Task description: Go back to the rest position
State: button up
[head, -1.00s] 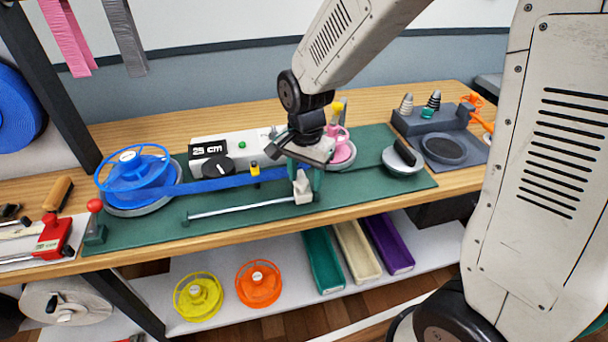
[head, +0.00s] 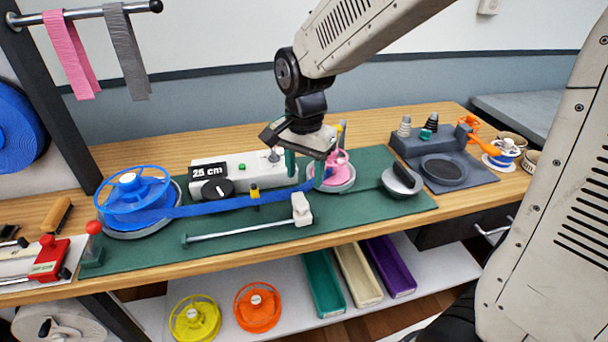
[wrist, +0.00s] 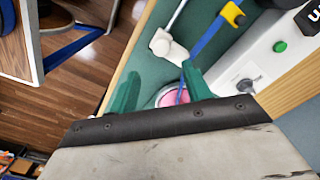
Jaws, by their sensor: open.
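My gripper (head: 304,172) hangs above the green mat (head: 130,257), near the pink spool (head: 338,170). Its green fingers stand apart with nothing held between them; they also show apart in the wrist view (wrist: 160,88). The blue strap (head: 215,207) runs from the blue reel (head: 125,193) past a yellow-topped guide (head: 254,194) towards the pink spool. In the wrist view the strap (wrist: 212,28) passes behind the right finger and shows again at the pink spool (wrist: 169,98). The gripper partly hides the spool in the head view.
A white unit (head: 270,173) reading "25 cm" stands behind the strap. A rod with a white block (head: 301,208) lies in front. A grey round weight (head: 402,183) and a dark station (head: 443,169) are to the right. A red-handled tool (head: 50,258) is at left. Space above the bench is open.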

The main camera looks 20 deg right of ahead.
dwell(0.3)
jog(key=shift+s+n, duration=0.15)
jog(key=shift+n, duration=0.35)
jog(key=s+d+r+n, duration=0.2)
jog(key=s+d+n, duration=0.1)
jog(key=s, duration=0.4)
jog(key=s+d+r+n, duration=0.2)
jog(key=s+r+n, duration=0.1)
jog(key=s, duration=0.4)
jog(key=s+d+r+n+t, duration=0.1)
jog(key=s+d+r+n, duration=0.2)
jog(key=s, duration=0.4)
jog(key=shift+d+r, duration=0.2)
jog(key=shift+d, duration=0.1)
jog(key=shift+s, duration=0.1)
